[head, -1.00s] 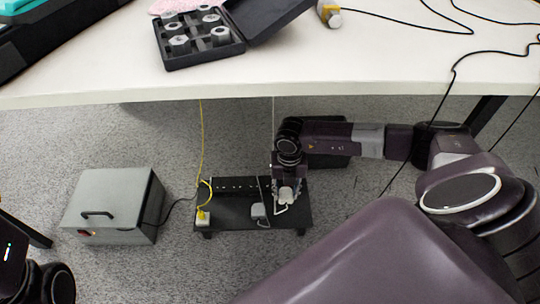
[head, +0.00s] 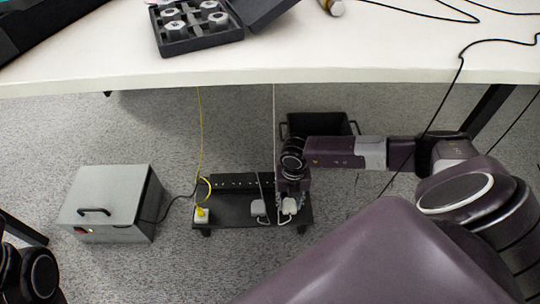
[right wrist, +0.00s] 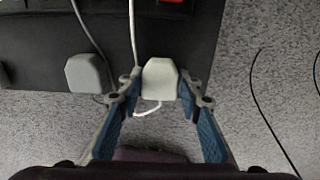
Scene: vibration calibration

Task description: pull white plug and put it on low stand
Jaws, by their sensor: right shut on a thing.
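The white plug (head: 289,205) is at the right end of the low black stand (head: 238,214) on the floor. My right gripper (head: 288,197) is shut on it. In the right wrist view the white plug (right wrist: 159,79) sits between the blue-padded fingers of my gripper (right wrist: 160,88), with a white cord running up from it and a pale loop below. It overlaps the stand's front edge; I cannot tell whether it touches the stand. A black power strip (head: 238,181) lies along the stand's back. My left gripper is out of view; only parts of my left arm show.
A grey plug (head: 257,208) is just left of the white one, and a yellow plug (head: 201,213) is at the stand's left end. A grey box (head: 105,203) stands left. A black bin (head: 325,124) is behind my arm. The white table (head: 300,55) overhangs the back.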

